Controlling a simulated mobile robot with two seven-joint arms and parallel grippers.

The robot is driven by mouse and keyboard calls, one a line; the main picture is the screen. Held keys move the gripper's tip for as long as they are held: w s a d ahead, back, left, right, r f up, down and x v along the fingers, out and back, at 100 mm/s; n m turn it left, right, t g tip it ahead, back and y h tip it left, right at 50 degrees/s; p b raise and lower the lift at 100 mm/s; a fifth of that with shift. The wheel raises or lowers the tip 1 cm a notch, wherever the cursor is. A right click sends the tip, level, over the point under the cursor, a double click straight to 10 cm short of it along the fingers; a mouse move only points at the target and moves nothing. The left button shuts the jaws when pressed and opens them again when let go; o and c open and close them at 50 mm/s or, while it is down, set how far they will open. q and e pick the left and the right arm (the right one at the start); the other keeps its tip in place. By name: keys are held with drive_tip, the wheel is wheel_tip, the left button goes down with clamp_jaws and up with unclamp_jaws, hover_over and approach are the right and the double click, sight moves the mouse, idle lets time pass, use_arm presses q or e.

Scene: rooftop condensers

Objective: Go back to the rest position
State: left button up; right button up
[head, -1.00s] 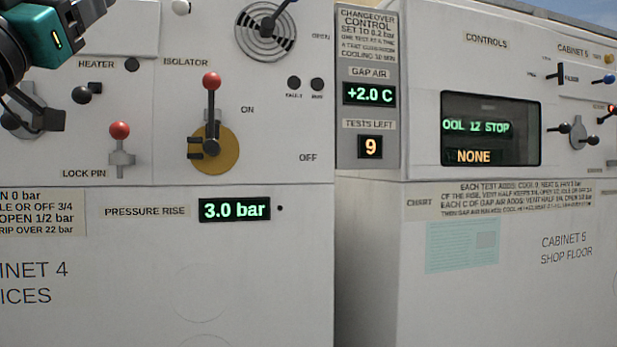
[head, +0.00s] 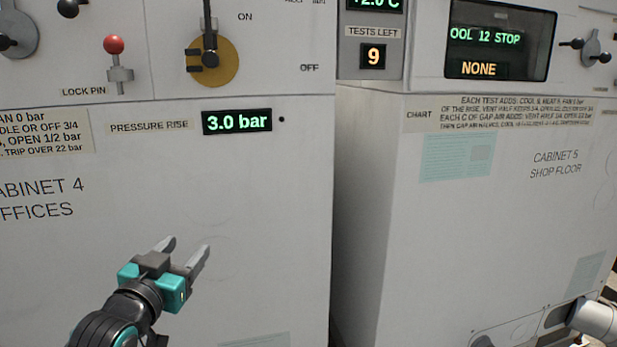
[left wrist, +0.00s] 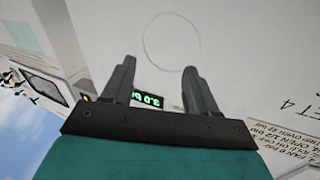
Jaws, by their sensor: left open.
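My left gripper (head: 185,247) is low in the head view, in front of the lower panel of Cabinet 4 (head: 270,230). Its two grey fingers are apart with nothing between them, and they point up toward the panel. In the left wrist view its fingers (left wrist: 159,66) are also spread and empty, with the white panel behind them. I cannot tell the exact gap to the panel, but no contact shows. My right gripper does not clearly show; a pale arm part is at the lower right edge of the head view.
Above the gripper are the red-topped lock pin (head: 116,60), the yellow isolator plate (head: 222,65) and a display reading 3.0 bar (head: 237,121). Cabinet 5 (head: 560,210) stands to the right across a narrow gap. The lower front of Cabinet 4 has no protruding controls.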

use_arm(q)
drive_tip(key=s+d+f+g+p, duration=0.1)
drive_tip(key=s+d+f+g, duration=0.1)
drive_tip(key=s+f, duration=1)
drive_tip(key=s+d+f+g+p, duration=0.1)
drive_tip(key=s+f+g, duration=0.4)
drive_tip(key=s+f, duration=0.8)
wheel_tip(320, 180, down, 4)
drive_tip(key=shift+s+d+r+n+y+p, duration=0.2)
drive_tip(key=shift+d+r+n+y+p, duration=0.1)
drive_tip(key=shift+d+n, duration=0.15)
use_arm(e)
drive_tip(key=shift+s+d+r, duration=0.2)
drive_tip(key=shift+d+r, duration=0.4)
drive_tip(key=shift+r, duration=0.25)
use_arm(q)
drive_tip(key=shift+c, duration=0.2)
